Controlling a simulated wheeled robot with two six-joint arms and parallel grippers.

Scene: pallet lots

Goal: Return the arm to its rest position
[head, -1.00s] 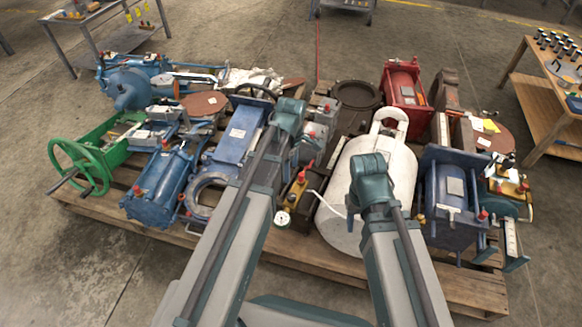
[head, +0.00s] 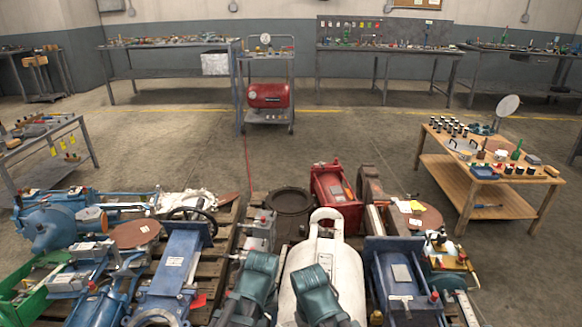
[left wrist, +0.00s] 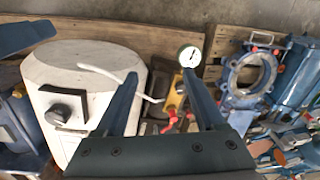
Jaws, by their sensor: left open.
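My left gripper (left wrist: 160,78) shows in the left wrist view with its two dark fingers spread apart. It is open, and I see nothing held between them. It is over the pallet load, with the white tank (left wrist: 88,62) to its left and a small round gauge (left wrist: 188,54) near the tip of the right finger. In the head view only teal upper links of my two arms show at the bottom edge, in front of the white tank (head: 325,262). Neither gripper shows in that view. My right gripper is hidden from both views.
A wooden table (head: 490,180) stands at the right, a grey bench (head: 45,145) at the left, and a cart with a red tank (head: 268,95) behind. Floor between is clear.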

